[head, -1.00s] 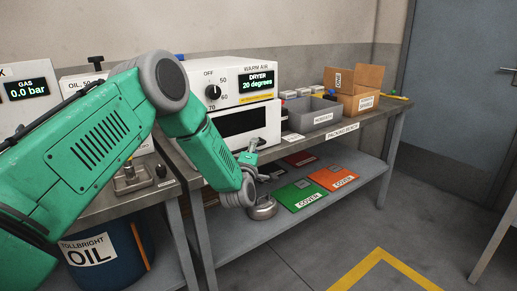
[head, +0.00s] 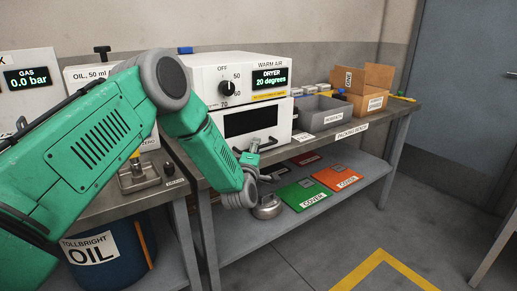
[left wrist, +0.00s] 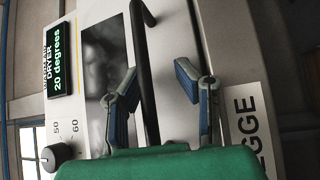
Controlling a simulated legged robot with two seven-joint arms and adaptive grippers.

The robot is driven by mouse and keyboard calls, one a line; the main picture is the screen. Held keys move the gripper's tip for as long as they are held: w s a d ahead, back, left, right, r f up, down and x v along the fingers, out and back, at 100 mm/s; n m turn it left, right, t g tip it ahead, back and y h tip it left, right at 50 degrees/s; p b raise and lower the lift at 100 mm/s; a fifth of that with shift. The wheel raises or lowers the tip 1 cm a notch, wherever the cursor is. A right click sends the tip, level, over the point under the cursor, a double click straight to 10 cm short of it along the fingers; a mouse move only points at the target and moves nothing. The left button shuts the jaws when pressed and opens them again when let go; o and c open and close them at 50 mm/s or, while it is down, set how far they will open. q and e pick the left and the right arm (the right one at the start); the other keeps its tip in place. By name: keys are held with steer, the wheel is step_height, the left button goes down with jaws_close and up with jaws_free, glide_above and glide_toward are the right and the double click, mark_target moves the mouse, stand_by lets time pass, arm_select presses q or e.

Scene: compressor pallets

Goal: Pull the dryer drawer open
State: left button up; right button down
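The white dryer (head: 212,76) stands on the bench, with a display reading "20 degrees" and a dial. Its drawer (head: 281,117), with a dark window, looks shut. My left gripper (head: 254,152) is low in front of the drawer's front, partly hidden by its own wrist. In the left wrist view the left gripper (left wrist: 153,76) is open, with a finger on each side of the drawer's dark bar handle (left wrist: 142,45). A gap shows between the fingers and the bar; whether either touches is unclear. My right gripper is not in view.
Right of the dryer are a grey bin (head: 319,112) and a cardboard box (head: 366,82) on the packing bench (head: 385,121). The lower shelf (head: 240,236) holds coloured covers and a round metal object (head: 267,207). Open floor lies in front at right.

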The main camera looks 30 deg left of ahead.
arm_select(q)
steer(key=shift+s, duration=0.35)
steer(key=d+p+v, duration=0.1)
steer(key=p+v, duration=0.1)
steer(key=v, duration=1.3)
steer(key=shift+r, duration=0.2)
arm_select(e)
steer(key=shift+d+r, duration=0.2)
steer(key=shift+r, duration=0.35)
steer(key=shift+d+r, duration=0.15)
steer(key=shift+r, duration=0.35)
